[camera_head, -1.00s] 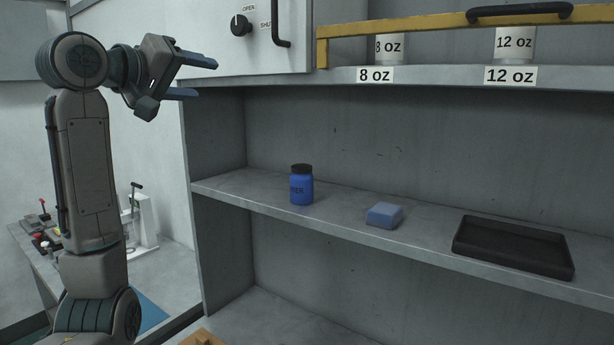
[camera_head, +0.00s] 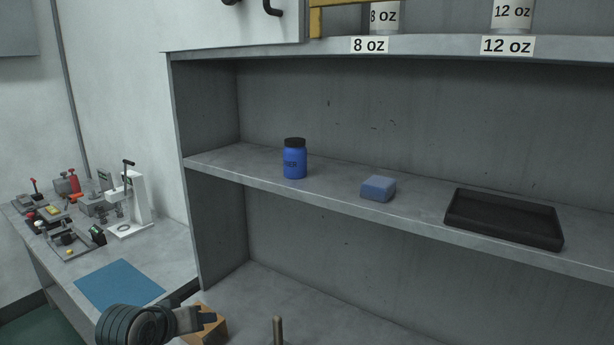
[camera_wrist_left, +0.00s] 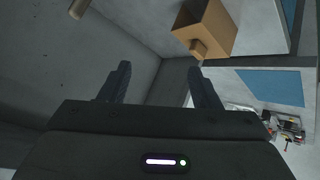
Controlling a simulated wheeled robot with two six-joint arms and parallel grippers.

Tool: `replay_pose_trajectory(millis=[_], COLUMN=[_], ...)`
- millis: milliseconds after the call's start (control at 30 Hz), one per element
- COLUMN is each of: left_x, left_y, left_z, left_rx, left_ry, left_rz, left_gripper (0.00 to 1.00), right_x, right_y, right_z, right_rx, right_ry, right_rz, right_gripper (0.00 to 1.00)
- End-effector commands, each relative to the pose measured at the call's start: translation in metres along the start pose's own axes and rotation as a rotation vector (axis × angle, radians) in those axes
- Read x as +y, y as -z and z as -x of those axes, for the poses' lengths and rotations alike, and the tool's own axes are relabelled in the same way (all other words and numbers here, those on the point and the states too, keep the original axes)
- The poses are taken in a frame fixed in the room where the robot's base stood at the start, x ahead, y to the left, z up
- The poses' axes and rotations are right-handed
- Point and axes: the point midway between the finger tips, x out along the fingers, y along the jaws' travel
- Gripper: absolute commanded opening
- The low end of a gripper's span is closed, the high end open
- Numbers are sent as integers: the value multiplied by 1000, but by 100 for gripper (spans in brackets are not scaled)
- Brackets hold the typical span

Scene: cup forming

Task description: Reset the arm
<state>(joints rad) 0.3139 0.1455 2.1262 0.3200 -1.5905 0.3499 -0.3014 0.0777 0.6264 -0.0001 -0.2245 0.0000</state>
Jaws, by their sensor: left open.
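My right gripper is in neither view.
A cabinet shelf (camera_head: 330,194) holds a blue jar (camera_head: 295,160), a blue block (camera_head: 378,189) and a black tray (camera_head: 503,220). A side bench at left carries a white press (camera_head: 133,205), small tools and a blue mat (camera_head: 119,286). A wooden peg (camera_head: 278,331) stands on the lower surface.

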Motion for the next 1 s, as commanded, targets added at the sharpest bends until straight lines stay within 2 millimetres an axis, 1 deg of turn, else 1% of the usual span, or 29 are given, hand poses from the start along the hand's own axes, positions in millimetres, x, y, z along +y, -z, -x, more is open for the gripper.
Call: replay_pose_trajectory(millis=[33,67,100,167,200,267,300,367,400,467,500,600,700,800,1000], left_x=[-9,-14,-21,-30,-36,-45,-51,-59,-64,-71,-76,-85,-92,-97,-105], left_y=[-27,-42,-60,-88,-106,-133,-151,-177,-194,-219,-235,-268,-293,-313,-345], left_z=[-2,-2,-2,0,2,7,11,18,24,34,41,59,75,89,116], left_rx=[-31,-46,-66,-97,-118,-151,-173,-206,-229,-264,-286,-337,-379,-415,-478], left_ry=[23,36,54,80,97,122,137,160,175,196,210,239,260,276,304], left_rz=[-14,-23,-37,-57,-71,-94,-107,-130,-146,-168,-184,-219,-248,-273,-315], left_gripper=[57,57,57,57,57,57,57,57,57,57,57,57,57,57,57], right_x=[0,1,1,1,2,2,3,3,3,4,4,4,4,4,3], right_y=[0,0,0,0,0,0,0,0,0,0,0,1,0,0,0], right_z=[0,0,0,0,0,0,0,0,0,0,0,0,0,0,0], right_rx=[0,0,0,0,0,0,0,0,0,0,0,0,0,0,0], right_ry=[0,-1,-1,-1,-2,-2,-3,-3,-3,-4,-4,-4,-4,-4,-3], right_rz=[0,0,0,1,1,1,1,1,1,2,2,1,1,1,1], right_gripper=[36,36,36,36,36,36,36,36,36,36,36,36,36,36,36])
